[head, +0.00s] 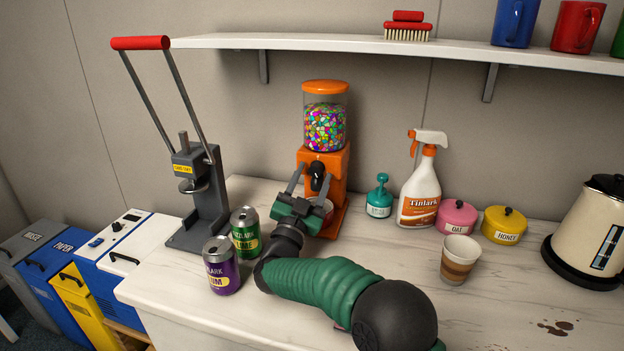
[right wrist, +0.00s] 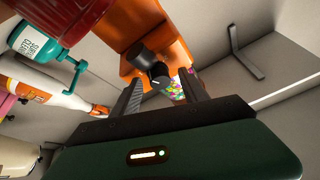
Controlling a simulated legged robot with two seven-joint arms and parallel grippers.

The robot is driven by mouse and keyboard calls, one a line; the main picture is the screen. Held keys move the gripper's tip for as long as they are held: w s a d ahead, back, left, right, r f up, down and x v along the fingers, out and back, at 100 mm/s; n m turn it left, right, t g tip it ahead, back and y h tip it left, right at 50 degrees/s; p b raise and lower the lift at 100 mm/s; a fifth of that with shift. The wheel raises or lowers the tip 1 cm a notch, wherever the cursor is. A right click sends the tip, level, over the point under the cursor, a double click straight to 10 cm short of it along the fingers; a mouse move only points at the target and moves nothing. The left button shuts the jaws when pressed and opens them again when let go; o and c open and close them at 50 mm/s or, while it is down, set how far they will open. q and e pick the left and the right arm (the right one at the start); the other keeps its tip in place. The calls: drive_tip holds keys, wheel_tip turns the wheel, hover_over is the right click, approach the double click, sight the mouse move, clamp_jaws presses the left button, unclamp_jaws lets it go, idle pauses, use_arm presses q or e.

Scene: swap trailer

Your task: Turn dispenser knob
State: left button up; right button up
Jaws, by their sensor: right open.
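The candy dispenser (head: 326,160) has an orange base and lid and a clear jar of colourful candies. It stands on the counter near the wall. Its black knob (head: 317,177) is on the front, and it also shows in the right wrist view (right wrist: 150,66). My right gripper (head: 310,184) is open right in front of the knob. In the right wrist view its two fingers (right wrist: 160,88) point at the knob, which shows between and just beyond the tips. I cannot tell whether they touch it. My left gripper is not in view.
A can press (head: 204,190), a green can (head: 246,232) and a purple can (head: 221,266) stand left of my right arm. A teal pump bottle (head: 379,197), a spray bottle (head: 420,188) and a paper cup (head: 459,260) stand to the right. A shelf (head: 330,42) runs above.

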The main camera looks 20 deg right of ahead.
sight(313, 173)
drive_tip(key=v, duration=0.3)
drive_tip(key=shift+a+f+p, duration=0.1)
drive_tip(key=shift+a+p, duration=0.1)
drive_tip(key=shift+p, duration=0.2)
drive_tip(key=s+a+p, duration=0.1)
drive_tip(key=s+a, duration=0.6)
drive_tip(key=s, duration=0.2)
drive_tip(key=shift+s, duration=0.15)
